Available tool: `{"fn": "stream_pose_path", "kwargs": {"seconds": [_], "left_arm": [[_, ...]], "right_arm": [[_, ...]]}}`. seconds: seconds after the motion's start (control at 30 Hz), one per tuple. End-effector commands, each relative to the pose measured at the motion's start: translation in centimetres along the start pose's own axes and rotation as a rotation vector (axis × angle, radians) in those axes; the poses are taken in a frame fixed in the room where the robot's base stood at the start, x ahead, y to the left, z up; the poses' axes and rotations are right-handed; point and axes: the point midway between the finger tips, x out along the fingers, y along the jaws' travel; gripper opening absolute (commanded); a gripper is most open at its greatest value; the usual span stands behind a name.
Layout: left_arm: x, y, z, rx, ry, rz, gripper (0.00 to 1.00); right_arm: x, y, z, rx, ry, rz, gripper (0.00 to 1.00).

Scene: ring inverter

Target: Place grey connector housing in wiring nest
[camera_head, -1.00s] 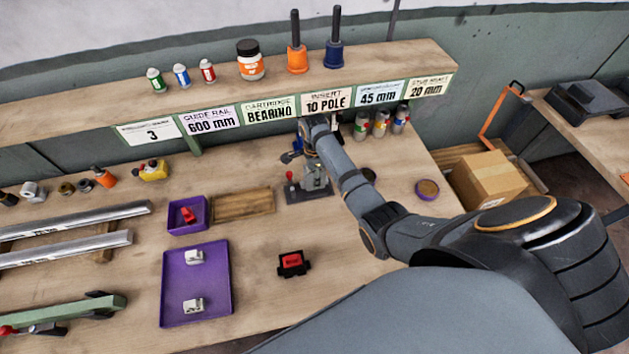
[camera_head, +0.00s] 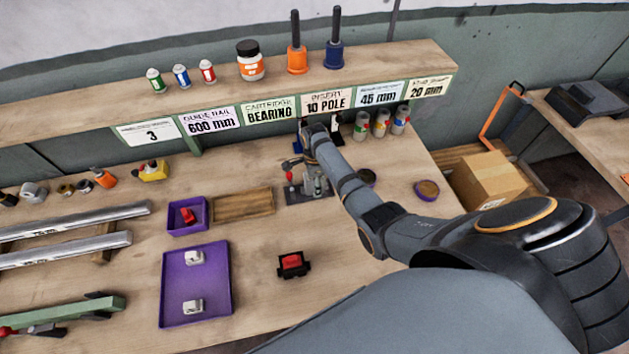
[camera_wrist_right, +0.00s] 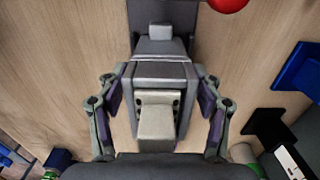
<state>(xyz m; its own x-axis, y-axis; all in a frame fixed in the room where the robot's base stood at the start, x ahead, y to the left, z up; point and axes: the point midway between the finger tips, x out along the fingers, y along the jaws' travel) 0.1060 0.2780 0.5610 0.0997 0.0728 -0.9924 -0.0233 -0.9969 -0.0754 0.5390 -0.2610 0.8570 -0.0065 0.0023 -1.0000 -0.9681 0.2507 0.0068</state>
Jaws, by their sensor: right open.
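Between the spread fingers of my right gripper (camera_wrist_right: 158,108) a pale grey block (camera_wrist_right: 157,118), which looks like a connector housing, sits at the front of a darker grey bench device (camera_wrist_right: 160,72). The gripper is open, with a gap on each side of the block. In the head view my right gripper (camera_head: 297,161) is over this device (camera_head: 312,186), largely hiding it. Two more pale grey housings, one at the back (camera_head: 194,258) and one at the front (camera_head: 193,306), lie in a large purple tray (camera_head: 213,284). A black holder (camera_head: 281,270) with a red part may be the wiring nest.
A small purple tray (camera_head: 176,226) holds a red part. Metal rails (camera_head: 75,250) lie at the left. Several small bottles (camera_head: 381,124) stand behind my arm.

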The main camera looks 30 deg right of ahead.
Motion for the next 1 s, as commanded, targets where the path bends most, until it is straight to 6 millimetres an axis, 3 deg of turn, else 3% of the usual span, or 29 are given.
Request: {"fn": "stream_pose_path", "kwargs": {"seconds": [0.17, 0.4, 0.6, 1.0], "left_arm": [[-0.1, 0.0, 0.0, 0.0, 0.001, 0.0, 0.0], [0.3, 0.0, 0.0, 0.0, 0.001, -0.001, 0.0], [0.7, 0.0, 0.0, 0.0, 0.001, -0.001, 0.0], [0.7, 0.0, 0.0, 0.0, 0.001, -0.001, 0.0]], "right_arm": [[-2.0, -0.1, 0.0, 0.0, 0.0, -0.005, 0.66], [-7.8, -0.2, 0.0, 0.0, -0.002, -0.006, 0.66], [-11.3, -0.1, 0.0, 0.0, -0.001, -0.003, 0.66], [-12.3, 0.0, 0.0, 0.0, 0.0, 0.0, 0.66]]}}
